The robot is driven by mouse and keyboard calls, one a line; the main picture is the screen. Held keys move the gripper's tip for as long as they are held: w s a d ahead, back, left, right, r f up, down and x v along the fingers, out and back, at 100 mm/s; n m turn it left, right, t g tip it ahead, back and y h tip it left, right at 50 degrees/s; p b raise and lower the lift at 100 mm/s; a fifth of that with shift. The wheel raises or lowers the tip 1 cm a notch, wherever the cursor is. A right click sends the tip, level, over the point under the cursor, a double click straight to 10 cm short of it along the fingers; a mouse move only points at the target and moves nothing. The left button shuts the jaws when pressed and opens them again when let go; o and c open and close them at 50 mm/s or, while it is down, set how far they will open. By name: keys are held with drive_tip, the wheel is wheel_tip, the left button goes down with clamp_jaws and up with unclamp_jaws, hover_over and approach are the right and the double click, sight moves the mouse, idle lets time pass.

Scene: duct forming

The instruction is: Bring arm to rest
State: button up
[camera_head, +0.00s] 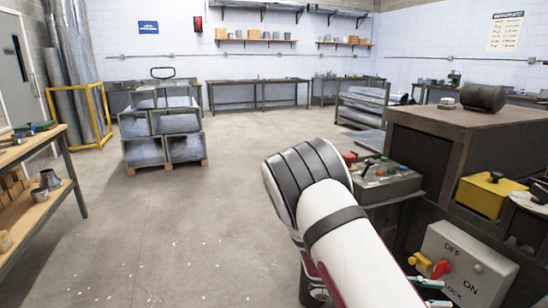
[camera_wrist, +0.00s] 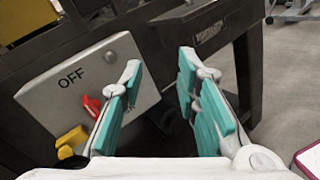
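My gripper (camera_wrist: 160,67) is open in the wrist view, with its two teal-padded fingers apart and nothing between them. In the head view only its teal finger parts (camera_head: 430,292) show, at the lower right beside the switch box. My white and black arm reaches across the lower middle of the head view. The grey switch box (camera_head: 465,250) is marked OFF, ON and LOCK. It carries a red handle (camera_head: 443,269) and a yellow part (camera_head: 421,262). In the wrist view the red handle (camera_wrist: 91,106) and yellow part (camera_wrist: 71,141) lie left of the fingers, apparently untouched.
A dark machine (camera_head: 465,122) stands at the right, with a button panel (camera_head: 385,181) and a yellow box (camera_head: 488,194) near my arm. A wooden-topped bench (camera_head: 30,149) is at the left. Stacked metal bins (camera_head: 163,133) stand further back. The floor between is clear.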

drive_tip(key=s+a+r+m+t+y, duration=0.2)
drive_tip(key=s+a+r+m+y, duration=0.55)
drive_tip(key=s, duration=0.55)
drive_tip(key=s+a+r+m+t+y, duration=0.35)
drive_tip(key=s+a+r+y, duration=0.55)
drive_tip(key=s, duration=0.4)
wheel_tip(320, 180, up, 16)
drive_tip(key=d+t+y+p, duration=0.1)
drive_tip(key=t+p, duration=0.1)
drive_tip(key=p, duration=1.2)
drive_tip(key=shift+s+r, duration=0.25)
drive_tip(key=shift+t, duration=0.25)
